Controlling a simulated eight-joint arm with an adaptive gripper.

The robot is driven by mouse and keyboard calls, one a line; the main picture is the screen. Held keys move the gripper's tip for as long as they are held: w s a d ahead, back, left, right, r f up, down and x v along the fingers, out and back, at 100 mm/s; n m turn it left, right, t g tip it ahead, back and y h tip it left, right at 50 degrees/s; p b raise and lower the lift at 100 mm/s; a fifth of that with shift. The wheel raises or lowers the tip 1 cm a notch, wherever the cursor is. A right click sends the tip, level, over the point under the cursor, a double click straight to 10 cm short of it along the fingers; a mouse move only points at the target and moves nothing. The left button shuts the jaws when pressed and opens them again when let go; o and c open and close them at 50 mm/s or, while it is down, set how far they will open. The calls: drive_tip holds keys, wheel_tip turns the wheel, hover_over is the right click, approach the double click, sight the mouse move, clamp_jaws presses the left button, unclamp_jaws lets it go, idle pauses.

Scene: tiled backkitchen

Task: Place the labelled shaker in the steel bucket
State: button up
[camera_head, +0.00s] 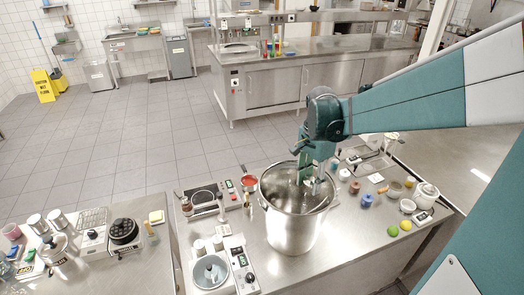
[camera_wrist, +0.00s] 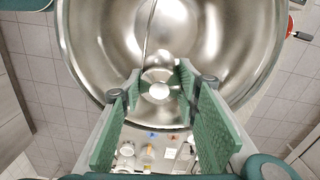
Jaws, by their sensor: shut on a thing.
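The steel bucket (camera_head: 290,228) stands upright on the steel counter, its wide mouth facing up. Its shiny inner wall (camera_wrist: 95,45) fills most of the wrist view. My gripper (camera_head: 308,180) points down at the bucket's mouth, with its fingertips at or inside the rim. In the wrist view its green finger pads (camera_wrist: 158,85) are closed on a small shiny steel thing with a pale round end, which I take for the shaker (camera_wrist: 159,74). It appears over the bucket's interior. Its label is not visible, and the fingers hide much of it.
Left of the bucket are a red-topped pan (camera_head: 249,182) and a scale-like device (camera_head: 241,264). The counter's front right is mostly clear.

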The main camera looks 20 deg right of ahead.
sight(308, 198)
wheel_tip(308, 198, down, 8)
idle(0.6)
drive_tip(key=shift+f, duration=2.9)
drive_tip(key=shift+f, duration=0.1)
drive_tip(key=shift+f, duration=2)
drive_tip(key=shift+f+b, duration=0.15)
drive_tip(key=shift+b, duration=0.15)
drive_tip(key=o, duration=1)
drive_tip(key=shift+o, duration=0.2)
